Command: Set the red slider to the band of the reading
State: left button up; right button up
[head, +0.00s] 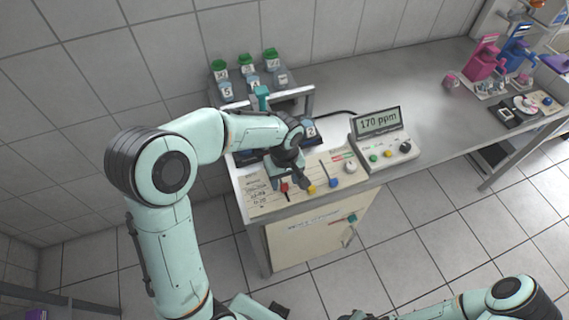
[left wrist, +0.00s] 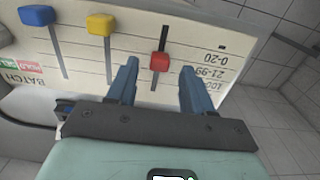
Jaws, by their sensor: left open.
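The red slider (head: 284,187) is on the cream panel (head: 262,203) at the left of the bench; it also shows in the left wrist view as a red knob (left wrist: 159,62) partway along its slot. Printed bands beside it read 0-20, 21-99 and a partly cut 100 line, upside down in that view. I cannot tell exactly which band the knob lines up with. My left gripper (left wrist: 159,72) is open, one finger on each side of the red knob, with visible gaps. The meter (head: 378,122) shows 170 ppm.
A yellow slider (head: 311,189) and a blue slider (head: 334,183) stand right of the red one, close to my left gripper. A rack with green-capped jars (head: 246,63) stands behind.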

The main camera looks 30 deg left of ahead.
aim_at(284, 185)
pick_arm(q)
notch_tip(284, 185, up, 11)
jog(key=shift+p, duration=0.45)
pick_arm(e)
jog(key=shift+w+r, duration=0.55)
jog(key=shift+r, duration=0.05)
